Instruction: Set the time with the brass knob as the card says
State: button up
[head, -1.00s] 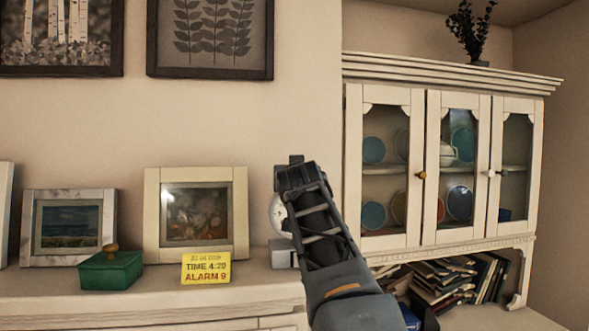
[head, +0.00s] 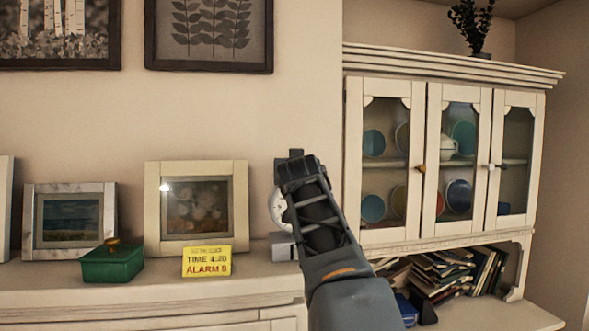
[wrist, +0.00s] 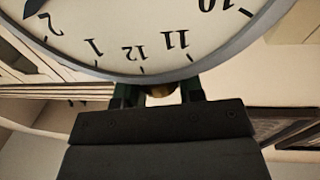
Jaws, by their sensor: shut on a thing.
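The clock (head: 277,208) stands on the shelf on a grey base (head: 283,247), mostly hidden behind my gripper (head: 296,160) in the head view. In the wrist view its white dial (wrist: 150,30) appears upside down, with 2, 1, 12, 11 and 10 visible. A dark hand (wrist: 36,8) points near the 2; the rest of the dial is out of frame. My gripper (wrist: 158,98) is shut on the brass knob (wrist: 160,90) at the rim by the 12; the knob is mostly hidden. The yellow card (head: 207,261) reads TIME 4:20 and ALARM, whose digit is blurred.
A green box (head: 112,264) with a brown knob sits left of the card. Picture frames (head: 153,222) stand behind them. A white glass-door cabinet (head: 435,235) is at right, with books (head: 445,275) below it. The shelf front is clear near the card.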

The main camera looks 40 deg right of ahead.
jog(key=shift+f+m+h+b, duration=0.2)
jog(key=shift+m+h+b, duration=0.15)
jog(key=shift+b, duration=0.4)
jog(key=shift+g+h+b, duration=0.25)
jog(key=shift+g+b, duration=0.15)
jog(key=shift+m+g+h+b, duration=0.5)
jog(key=shift+m+h+b, duration=0.15)
jog(key=shift+b, duration=0.15)
jog(key=shift+r+m+g+h+b, duration=0.1)
jog(key=shift+m+g+h+b, duration=0.5)
jog(key=shift+m+g+h, duration=0.45)
jog(key=shift+r+m+g+h, duration=0.15)
jog(key=shift+m+g+h, duration=0.85)
jog(key=shift+g, duration=0.65)
jog(key=shift+m, duration=0.25)
jog(key=o, duration=0.9)
